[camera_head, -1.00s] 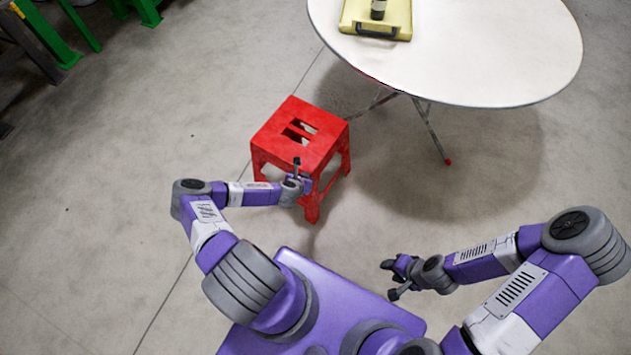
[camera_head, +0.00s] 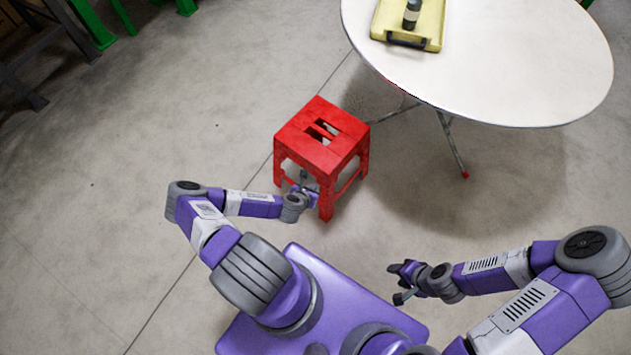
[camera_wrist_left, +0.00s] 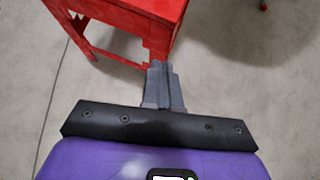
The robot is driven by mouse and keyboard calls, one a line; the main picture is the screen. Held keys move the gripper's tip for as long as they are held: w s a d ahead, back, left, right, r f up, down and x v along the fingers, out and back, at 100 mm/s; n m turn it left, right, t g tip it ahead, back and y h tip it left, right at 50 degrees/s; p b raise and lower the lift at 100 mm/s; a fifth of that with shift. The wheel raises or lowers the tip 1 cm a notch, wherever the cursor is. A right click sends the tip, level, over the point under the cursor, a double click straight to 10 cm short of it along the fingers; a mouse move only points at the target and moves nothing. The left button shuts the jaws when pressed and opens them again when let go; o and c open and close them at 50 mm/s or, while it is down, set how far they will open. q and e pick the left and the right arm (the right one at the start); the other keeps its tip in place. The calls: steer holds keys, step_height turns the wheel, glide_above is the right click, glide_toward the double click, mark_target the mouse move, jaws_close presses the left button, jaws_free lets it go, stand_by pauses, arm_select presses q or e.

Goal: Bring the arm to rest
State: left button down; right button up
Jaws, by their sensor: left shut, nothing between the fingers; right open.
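My left gripper (camera_head: 304,178) is shut and empty, in front of the near side of the red stool (camera_head: 318,132) in the head view. In the left wrist view its grey fingers (camera_wrist_left: 161,75) are together, with the stool (camera_wrist_left: 125,15) just beyond them; I cannot tell whether they touch it. My right gripper (camera_head: 396,283) is open and empty over the bare floor, beside the front of my purple base. No blue cable is in view.
A round white table (camera_head: 500,70) stands at the upper right. A yellow tray (camera_head: 385,25) on it holds a dark bottle (camera_head: 411,14). Green and dark frames (camera_head: 92,22) stand at the upper left. The grey floor (camera_head: 110,190) is clear on the left.

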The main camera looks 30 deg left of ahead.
arm_select(q)
steer(key=shift+p+v, duration=0.3)
steer(key=shift+v, duration=1.3)
steer(key=s+d+r+m+g+h, duration=0.3)
steer(key=d+m, duration=0.6)
steer(key=m, duration=0.2)
steer(key=s+d+r+m+g+h, duration=0.2)
steer(key=s+d+m+h, duration=0.15)
steer(key=d+m, duration=0.75)
steer(key=s+r+m+g+y, duration=0.1)
steer(key=s+r+m+g, duration=0.2)
steer(key=m, duration=0.9)
steer(key=shift+s+a+r+m, duration=0.15)
steer(key=shift+s+r+m, duration=0.4)
steer(key=shift+r, duration=0.6)
steer(key=shift+s, duration=0.1)
